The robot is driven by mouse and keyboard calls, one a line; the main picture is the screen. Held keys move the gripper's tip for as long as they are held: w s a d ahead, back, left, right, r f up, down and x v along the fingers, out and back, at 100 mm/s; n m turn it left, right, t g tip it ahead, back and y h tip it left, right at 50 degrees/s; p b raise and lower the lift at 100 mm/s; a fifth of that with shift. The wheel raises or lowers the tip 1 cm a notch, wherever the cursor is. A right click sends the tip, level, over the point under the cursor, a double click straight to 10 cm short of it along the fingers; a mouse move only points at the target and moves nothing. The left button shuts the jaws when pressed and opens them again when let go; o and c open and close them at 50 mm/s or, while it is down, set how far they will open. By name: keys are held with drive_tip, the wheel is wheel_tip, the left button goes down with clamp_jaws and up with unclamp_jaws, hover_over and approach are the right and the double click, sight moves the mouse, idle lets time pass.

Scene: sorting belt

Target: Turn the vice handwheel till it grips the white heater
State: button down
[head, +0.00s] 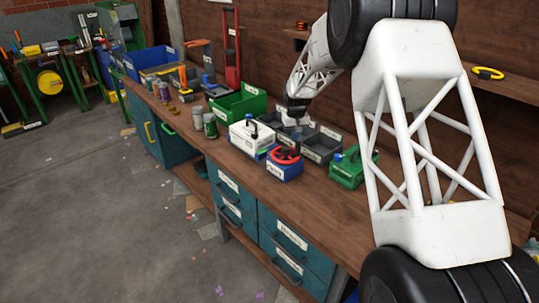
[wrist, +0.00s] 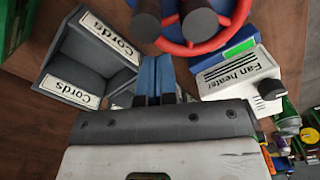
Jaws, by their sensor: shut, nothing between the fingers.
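The white heater (head: 246,139), labelled "Fan heater" in the wrist view (wrist: 238,72), stands on the bench against the blue vice (head: 284,172). I cannot tell whether the jaws press on it. The red handwheel (head: 284,155) sits on top of the vice; in the wrist view its red rim (wrist: 186,47) is partly cut off at the top edge, with two dark round posts over it. My gripper (wrist: 156,58) is shut and empty, its blue fingers together just below the wheel rim in that view, apparently apart from it. In the head view the fingertips are too small to make out.
Grey bins labelled "Cords" (wrist: 83,62) stand beside my fingers. A green bin (head: 239,107), cans (head: 210,126) and a green canister (head: 347,170) stand nearby. The bench's front edge has some bare wood.

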wheel_tip(320, 180, up, 8)
drive_tip(key=shift+f, duration=0.15)
idle(0.7)
idle(0.4)
drive_tip(key=s+d+r+m, duration=0.1)
drive_tip(key=s+d+r, duration=0.3)
drive_tip(key=s, duration=0.5)
drive_tip(key=s+d+r+t, duration=0.1)
drive_tip(key=s+d+r, duration=0.1)
drive_tip(key=s+r, duration=0.55)
drive_tip(key=s+d+r+m, duration=0.1)
drive_tip(key=s+d+r, duration=0.25)
drive_tip(key=s, duration=0.75)
drive_tip(key=s+d+f, duration=0.1)
drive_tip(key=s+d, duration=0.1)
drive_tip(key=s, duration=1.4)
drive_tip(key=s+d+f+m+t, duration=0.1)
drive_tip(key=s+f, duration=0.1)
drive_tip(key=s, duration=1.5)
drive_tip(key=shift+s+d+t, duration=0.15)
drive_tip(key=shift+d+t, duration=0.15)
drive_tip(key=shift+d, duration=0.1)
